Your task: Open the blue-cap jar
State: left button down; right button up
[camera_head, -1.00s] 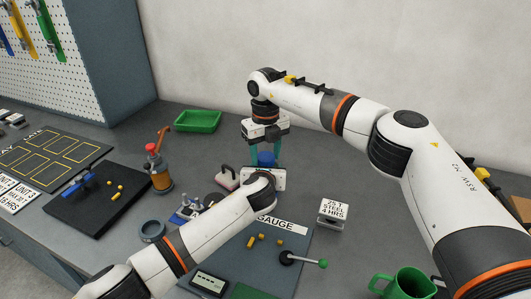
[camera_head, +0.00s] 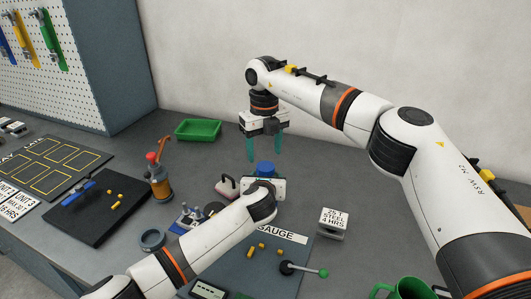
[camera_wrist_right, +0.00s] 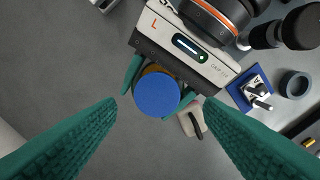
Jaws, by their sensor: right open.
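The jar's blue cap (camera_head: 264,168) shows in the head view behind my left wrist, which hides most of the jar. In the right wrist view the round blue cap (camera_wrist_right: 156,95) is seen from above, with a bit of amber jar (camera_wrist_right: 153,69) at its edge. My left gripper (camera_wrist_right: 158,86), marked L, has its teal fingers on both sides of the jar and appears shut on it. My right gripper (camera_head: 265,154) is open and empty, pointing down above the cap, its fingertips apart from it.
A green tray (camera_head: 198,130) lies behind, to the left. A sign block (camera_head: 333,220) and a green mug (camera_head: 402,290) are to the right. Bench behind the jar is clear.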

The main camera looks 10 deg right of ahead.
aim_at(267, 165)
jog(key=m, duration=0.1)
jog(key=r+m, duration=0.1)
jog(key=m, duration=0.3)
jog(key=shift+w+d+r, duration=0.1)
jog(key=shift+r, duration=0.2)
jog(key=m, duration=0.2)
jog(key=r+m, duration=0.1)
jog(key=m, duration=0.1)
jog(key=shift+d+r+m, duration=0.1)
jog(key=shift+r+m, duration=0.1)
jog(key=shift+m, duration=0.1)
jog(key=shift+f, duration=0.2)
notch_tip(267, 165, down, 8)
jog(key=shift+r, duration=0.25)
jog(key=c, duration=1)
jog(key=n, duration=0.4)
jog(key=shift+d, duration=0.1)
jog(key=n, duration=0.5)
jog(key=shift+n, duration=0.3)
